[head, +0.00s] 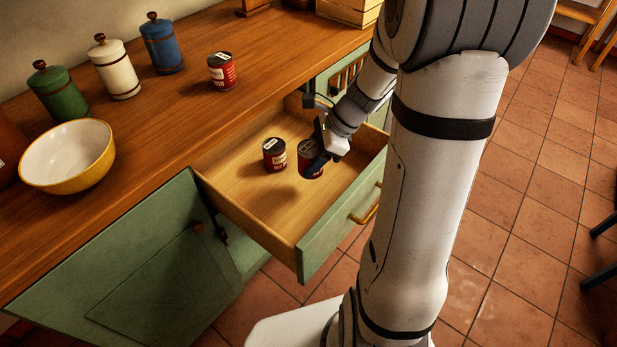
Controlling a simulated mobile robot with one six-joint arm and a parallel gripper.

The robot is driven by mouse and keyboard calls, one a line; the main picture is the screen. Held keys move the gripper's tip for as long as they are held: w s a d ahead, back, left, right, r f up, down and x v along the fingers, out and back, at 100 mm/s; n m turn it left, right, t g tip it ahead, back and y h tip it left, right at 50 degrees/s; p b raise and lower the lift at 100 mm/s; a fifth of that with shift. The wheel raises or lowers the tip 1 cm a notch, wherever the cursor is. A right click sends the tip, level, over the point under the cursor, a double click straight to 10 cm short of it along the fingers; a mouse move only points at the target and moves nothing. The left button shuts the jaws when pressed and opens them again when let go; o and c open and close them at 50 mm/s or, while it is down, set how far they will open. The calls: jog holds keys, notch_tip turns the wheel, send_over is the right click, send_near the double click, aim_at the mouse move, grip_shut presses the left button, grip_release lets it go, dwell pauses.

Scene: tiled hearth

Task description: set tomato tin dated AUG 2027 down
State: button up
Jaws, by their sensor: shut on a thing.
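A second, similar tin (274,155) stands upright in the drawer just to the left, with a small gap between. A third tin (222,71) stands on the wooden counter. The lid dates are too small to read.
The drawer's front half and left part are bare. On the counter (190,115) stand a yellow bowl (85,165) and green (58,95), white (116,70) and blue (162,45) canisters. A wooden crate (348,10) is at the back.

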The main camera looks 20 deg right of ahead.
notch_tip(320, 180, down, 6)
jog(key=shift+f+b, duration=0.25)
jog(key=shift+b, duration=0.55)
jog(key=shift+f, duration=0.1)
jog(key=o, duration=1.2)
jog(key=shift+c, duration=0.2)
jog(key=shift+r, duration=0.3)
jog(key=p+v, duration=0.3)
jog(key=v, duration=0.8)
jog(key=shift+d+r, duration=0.2)
jog(key=shift+d, duration=0.1)
